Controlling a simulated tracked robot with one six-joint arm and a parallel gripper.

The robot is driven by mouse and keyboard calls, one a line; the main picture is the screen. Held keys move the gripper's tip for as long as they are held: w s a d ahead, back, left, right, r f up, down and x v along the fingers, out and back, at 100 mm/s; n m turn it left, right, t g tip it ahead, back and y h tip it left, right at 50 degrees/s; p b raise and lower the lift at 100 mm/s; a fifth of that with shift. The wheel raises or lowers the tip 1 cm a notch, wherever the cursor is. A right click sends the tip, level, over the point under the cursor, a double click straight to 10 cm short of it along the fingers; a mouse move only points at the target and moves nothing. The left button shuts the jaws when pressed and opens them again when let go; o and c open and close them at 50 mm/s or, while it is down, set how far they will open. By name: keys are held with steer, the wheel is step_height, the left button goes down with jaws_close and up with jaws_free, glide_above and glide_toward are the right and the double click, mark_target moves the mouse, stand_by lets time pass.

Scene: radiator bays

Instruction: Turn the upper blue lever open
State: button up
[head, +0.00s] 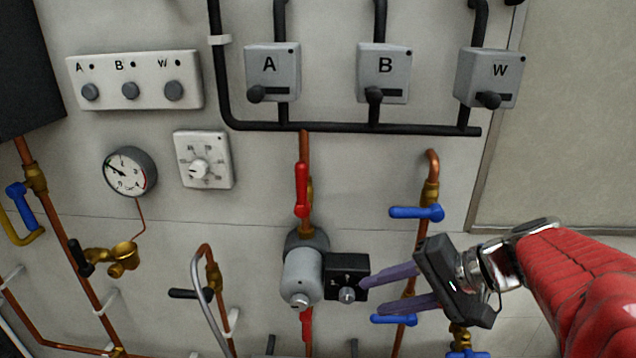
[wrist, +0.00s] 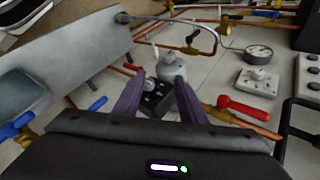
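The upper blue lever (head: 417,212) lies level across a copper pipe, below a brass fitting, right of the red lever. A lower blue lever (head: 393,320) also lies level on that pipe's lower part. My gripper (head: 372,295) is open and empty, below the upper lever, with its purple fingers pointing left toward the pump's black box. In the wrist view the two fingers (wrist: 158,90) stand apart with the black box (wrist: 155,103) between and beyond them. I cannot pick out the upper blue lever in the wrist view; my gripper body may hide it.
A grey pump (head: 302,275) with a black box (head: 346,277) stands left of my fingers. A red lever (head: 302,190) points up above the pump. Switch boxes A, B and W (head: 488,80) sit above. Bare wall lies between the upper blue lever and the black pipe.

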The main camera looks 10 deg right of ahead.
steer(key=w+d+r+m+t, duration=0.2)
steer(key=w+d+r+t, duration=0.1)
steer(key=d, duration=0.4)
steer(key=m+t, duration=0.3)
steer(key=t, duration=0.2)
glide_toward(415, 216)
steer(key=shift+v, duration=0.9)
steer(key=shift+x, duration=6.9)
steer(key=shift+c, duration=0.2)
jaws_close()
